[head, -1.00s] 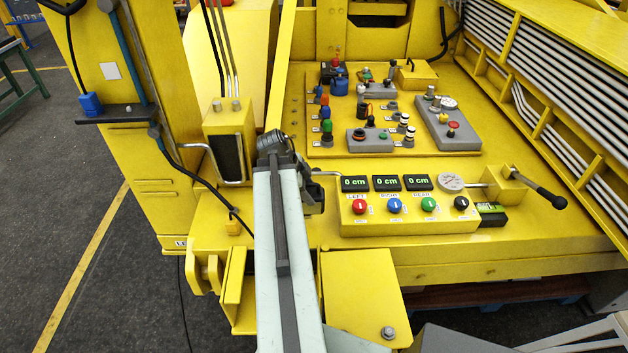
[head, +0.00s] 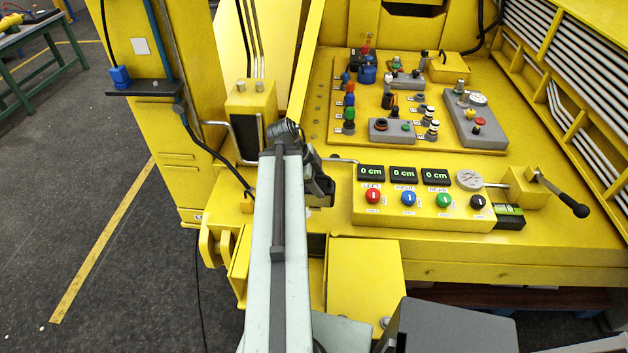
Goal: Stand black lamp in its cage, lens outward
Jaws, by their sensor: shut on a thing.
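My gripper (head: 318,186) is at the far end of my pale arm, above the yellow deck and left of the button panel. It is seen from behind and is shut. Its fingertips and most of what it holds are hidden by the wrist, and the dark shapes there blend together, so the black lamp's outline and lens direction cannot be made out. A bent metal rod (head: 344,160) shows just right of the wrist. Another bent rod (head: 237,146) runs around a yellow housing with a black front (head: 252,103) at left. Whether either rod is the lamp's cage is unclear.
A button panel (head: 425,213) with three "0 cm" displays stands right of my gripper. A lever (head: 560,195) sticks out at its right. A board of knobs and switches (head: 330,120) lies behind. A yellow post (head: 165,60) with a cable stands at left. Dark floor is clear at lower left.

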